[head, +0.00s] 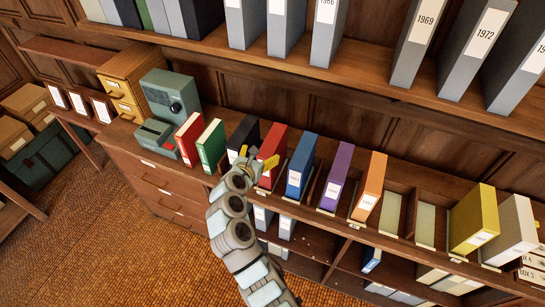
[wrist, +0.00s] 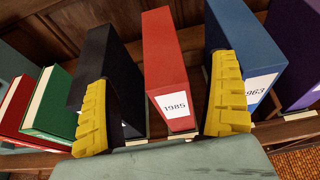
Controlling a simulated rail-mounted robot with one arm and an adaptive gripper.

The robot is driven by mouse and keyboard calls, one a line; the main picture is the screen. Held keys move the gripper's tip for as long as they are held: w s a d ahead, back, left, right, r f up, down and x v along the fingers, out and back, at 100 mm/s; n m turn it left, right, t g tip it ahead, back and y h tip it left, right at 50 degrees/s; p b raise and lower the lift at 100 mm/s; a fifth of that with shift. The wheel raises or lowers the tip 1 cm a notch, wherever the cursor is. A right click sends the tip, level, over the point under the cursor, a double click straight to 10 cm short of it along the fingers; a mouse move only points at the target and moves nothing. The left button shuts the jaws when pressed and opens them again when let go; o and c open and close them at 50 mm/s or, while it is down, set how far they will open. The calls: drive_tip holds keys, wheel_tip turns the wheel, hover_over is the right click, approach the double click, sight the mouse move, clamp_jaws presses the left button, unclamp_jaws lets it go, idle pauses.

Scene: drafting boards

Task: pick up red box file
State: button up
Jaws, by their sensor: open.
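The red box file (head: 272,148) stands upright on the lower shelf between a black file and a blue file. In the wrist view the red box file (wrist: 167,60) carries a white label reading 1985 and sits between the fingertips, farther off than them. My gripper (head: 258,157) is at the front of the red file in the head view, and its arm hides part of the shelf front. In the wrist view my gripper (wrist: 162,105) is open and empty, with a yellow finger on each side of the red file. I cannot tell whether the fingers touch anything.
The black file (head: 243,135) and the blue file (head: 301,165) stand close on either side. Purple (head: 337,175) and orange (head: 370,186) files are farther right. A red book (head: 188,138) and a green book (head: 211,145) stand left. A shelf (head: 360,78) with grey files is above.

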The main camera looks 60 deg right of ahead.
sight(272, 140)
drive_tip(key=x, duration=0.5)
drive_tip(key=shift+d+f+p, duration=0.25)
drive_tip(key=shift+d+p, duration=0.05)
drive_tip(key=shift+w+d+f, duration=0.1)
drive_tip(key=shift+d+f, duration=0.05)
drive_tip(key=shift+d, duration=0.45)
drive_tip(key=shift+x, duration=2.1)
drive_tip(key=shift+f, duration=0.1)
drive_tip(key=c, duration=1.2)
drive_tip(key=shift+c, duration=0.7)
